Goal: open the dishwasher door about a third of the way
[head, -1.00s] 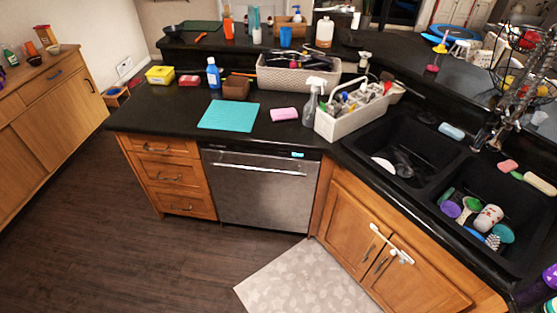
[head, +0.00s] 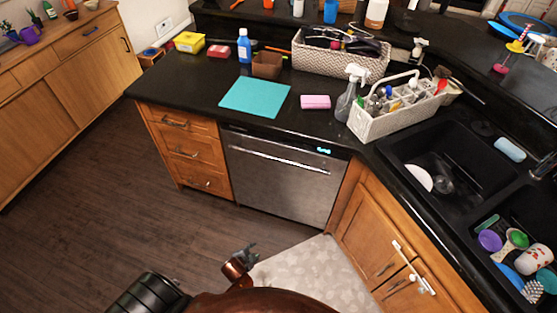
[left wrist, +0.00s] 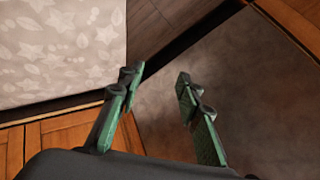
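The dishwasher (head: 283,185) has a stainless steel front under the black counter, and its door looks shut. A long bar handle (head: 280,157) runs across its top, below a small lit display. My left gripper (head: 243,260) is low in front of the dishwasher, over the floor by the rug and apart from the door. In the left wrist view my left gripper (left wrist: 157,82) has its two green fingers spread with nothing between them. The grey dishwasher front (left wrist: 255,75) fills the right of that view; the handle does not show there. My right gripper is not in view.
Wooden drawers (head: 186,152) flank the dishwasher on the left, and a sink cabinet (head: 378,240) stands on the right. A pale rug (head: 300,270) lies on the floor in front. The dark wood floor (head: 110,200) to the left is clear.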

